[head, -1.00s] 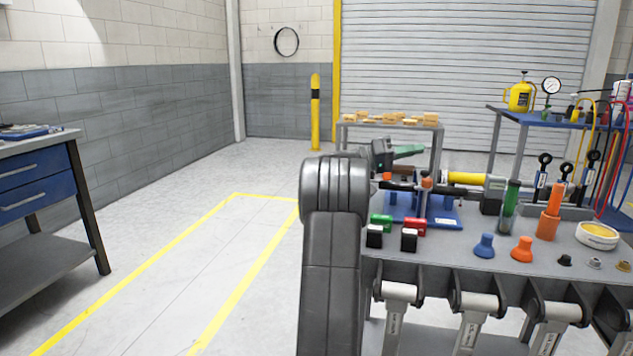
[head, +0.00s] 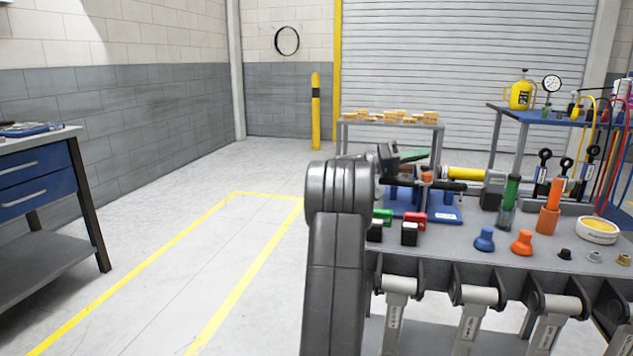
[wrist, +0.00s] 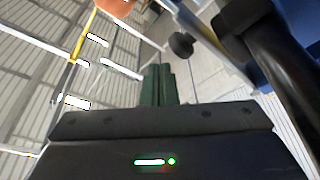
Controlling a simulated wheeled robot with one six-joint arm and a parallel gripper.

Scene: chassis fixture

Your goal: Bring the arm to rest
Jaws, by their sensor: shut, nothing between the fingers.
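My arm rises in the lower middle of the head view, and its upper joint covers the near left corner of the grey fixture table (head: 470,248). My gripper (head: 416,154) shows beyond it as a dark body with green fingers, above the back left part of the table. In the wrist view, the green fingers of my gripper (wrist: 158,75) are together with nothing between them. A dark bar and a blue base (head: 400,205) lie below and beside the gripper in the head view. I cannot tell the exact height between them.
The table holds a blue knob (head: 484,240), an orange knob (head: 522,243), an orange cylinder (head: 550,212) and a green-topped tube (head: 508,203). A blue-topped bench (head: 560,118) stands at the back right. Open floor (head: 190,260) lies to the left.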

